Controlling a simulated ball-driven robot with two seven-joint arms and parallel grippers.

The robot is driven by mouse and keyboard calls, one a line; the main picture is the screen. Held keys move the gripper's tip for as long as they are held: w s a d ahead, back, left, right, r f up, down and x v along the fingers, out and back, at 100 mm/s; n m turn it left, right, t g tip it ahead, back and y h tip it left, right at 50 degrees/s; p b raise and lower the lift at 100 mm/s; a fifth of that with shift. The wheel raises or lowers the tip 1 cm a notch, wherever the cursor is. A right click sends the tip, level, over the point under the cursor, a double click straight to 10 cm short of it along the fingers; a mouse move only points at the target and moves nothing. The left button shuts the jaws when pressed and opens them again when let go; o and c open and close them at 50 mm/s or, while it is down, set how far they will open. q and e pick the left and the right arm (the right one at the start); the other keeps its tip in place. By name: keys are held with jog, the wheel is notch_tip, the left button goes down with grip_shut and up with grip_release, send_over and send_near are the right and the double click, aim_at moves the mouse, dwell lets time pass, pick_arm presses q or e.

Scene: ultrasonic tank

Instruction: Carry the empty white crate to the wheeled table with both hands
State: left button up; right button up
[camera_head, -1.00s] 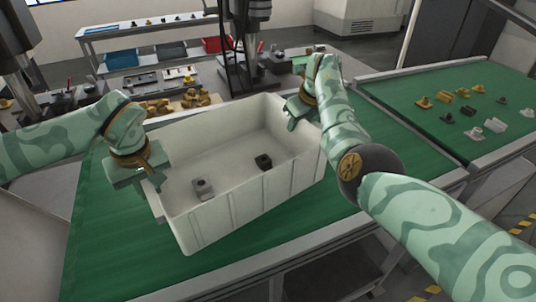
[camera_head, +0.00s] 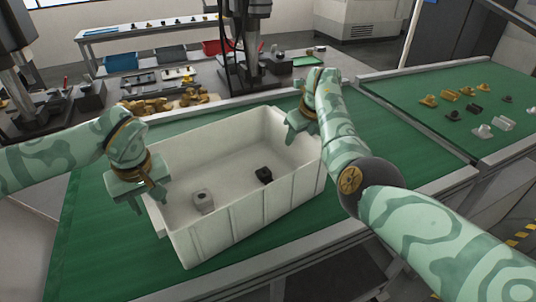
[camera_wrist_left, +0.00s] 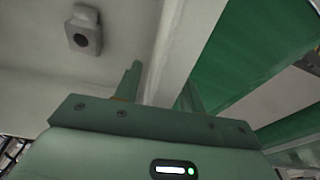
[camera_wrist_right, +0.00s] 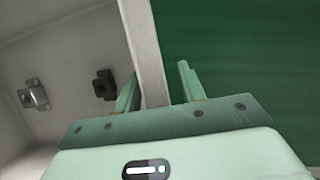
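The white crate (camera_head: 265,205) is over the green surface in the head view. It is not empty: a grey part (camera_head: 203,202) and a black part (camera_head: 264,175) lie inside. My left gripper (camera_head: 152,188) is shut on the crate's left wall, one finger each side, as the left wrist view (camera_wrist_left: 162,88) shows. Whether the crate's bottom touches the surface is hard to tell.
The green surface (camera_head: 95,225) has free room left of the crate. At the right, another green-topped table (camera_head: 400,88) holds several small parts. Behind the crate stand a bench with brass-coloured parts (camera_head: 150,105) and a press column (camera_head: 255,40).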

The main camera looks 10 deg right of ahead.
pick_arm(q)
jog(key=shift+r, duration=0.15)
pick_arm(e)
jog(key=shift+r, duration=0.2)
pick_arm(q)
jog(key=shift+r, duration=0.25)
jog(key=r, duration=0.3)
jog(key=s+r, duration=0.1)
jog(key=r, duration=0.3)
jog(key=d+r, duration=0.1)
jog(key=r, duration=0.2)
jog(key=shift+s+r, duration=0.25)
jog(key=shift+r, duration=0.35)
pick_arm(e)
jog(key=shift+s, duration=0.1)
pick_arm(q)
jog(key=shift+s, duration=0.1)
pick_arm(e)
jog(key=v, duration=1.1)
jog(key=shift+s+r, duration=0.15)
jog(key=shift+r, duration=0.2)
jog(key=shift+f, duration=0.1)
